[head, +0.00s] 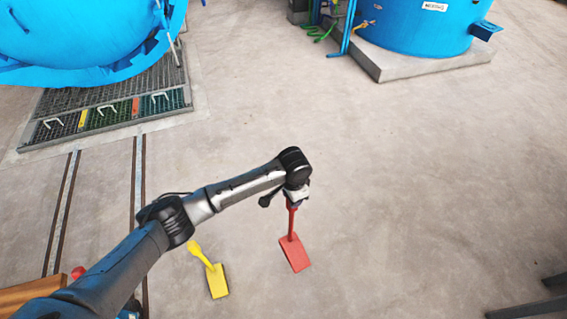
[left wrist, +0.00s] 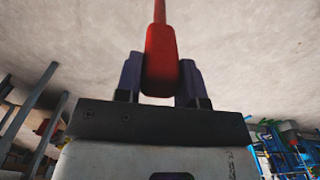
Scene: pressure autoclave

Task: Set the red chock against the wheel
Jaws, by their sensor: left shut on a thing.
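The red chock (head: 294,253) has a flat block at the end of a long thin handle. My left gripper (head: 297,197) is shut on the upper end of its handle, and the block hangs below. In the left wrist view the red handle (left wrist: 161,55) is between the two dark fingers. I cannot tell from the head view whether the block touches the floor. No wheel can be made out in either view. My right gripper is not in view.
A yellow chock (head: 217,281) lies on the floor left of the red one. Rails (head: 137,185) run along the left, and a brown wooden edge (head: 30,292) shows at lower left. Grating (head: 100,100) and blue vessels (head: 415,25) stand behind.

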